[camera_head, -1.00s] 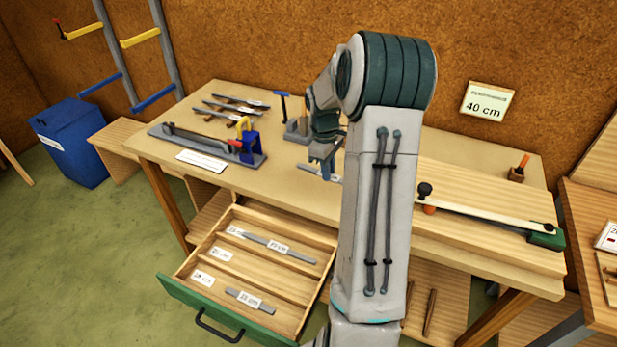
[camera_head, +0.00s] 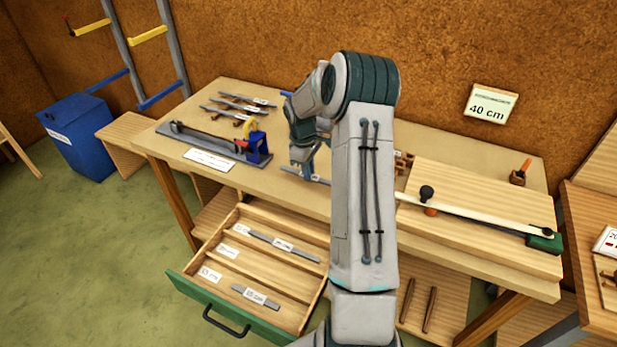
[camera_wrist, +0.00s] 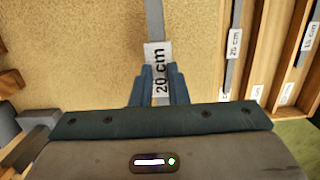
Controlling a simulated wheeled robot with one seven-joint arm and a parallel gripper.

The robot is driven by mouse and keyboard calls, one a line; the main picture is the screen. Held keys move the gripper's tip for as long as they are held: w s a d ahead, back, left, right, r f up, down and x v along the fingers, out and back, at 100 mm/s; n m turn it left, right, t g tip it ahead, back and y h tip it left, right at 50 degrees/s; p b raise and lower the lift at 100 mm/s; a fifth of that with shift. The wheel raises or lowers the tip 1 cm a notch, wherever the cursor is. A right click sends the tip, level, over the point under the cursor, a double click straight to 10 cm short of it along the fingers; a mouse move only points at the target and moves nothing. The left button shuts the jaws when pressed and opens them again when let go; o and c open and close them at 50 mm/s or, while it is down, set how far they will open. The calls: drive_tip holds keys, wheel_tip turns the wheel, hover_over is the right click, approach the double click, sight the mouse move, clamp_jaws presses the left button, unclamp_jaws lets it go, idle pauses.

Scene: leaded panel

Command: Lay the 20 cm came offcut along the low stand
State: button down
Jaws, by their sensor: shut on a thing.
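The 20 cm came offcut (camera_wrist: 155,25) is a thin grey strip with a white "20 cm" label. My gripper (camera_wrist: 158,72) is shut on it at the label, and the strip runs away from the fingers in the wrist view. In the head view, my gripper (camera_head: 304,166) and the offcut (camera_head: 291,171) are over the middle of the workbench, beside my forearm. I cannot tell whether the strip touches the bench. A small reddish-brown wooden block piece (camera_head: 403,160) shows partly behind my arm; I cannot tell whether it is the low stand.
The workbench (camera_head: 185,178) holds a grey clamp fixture (camera_head: 205,140), several tools (camera_head: 235,107) and a wooden board (camera_head: 475,205) with a pale bar. An open drawer (camera_head: 225,315) with labelled strips juts out in front. A blue bin (camera_head: 80,135) stands left.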

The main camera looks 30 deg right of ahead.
sight(309, 187)
drive_tip(key=shift+f+p, duration=0.6)
drive_tip(key=shift+f, duration=1.4)
drive_tip(key=shift+f, duration=0.1)
drive_tip(key=c, duration=1.8)
unclamp_jaws()
drive_tip(key=shift+f, duration=0.1)
drive_tip(key=o, duration=0.4)
drive_tip(key=shift+r, duration=0.2)
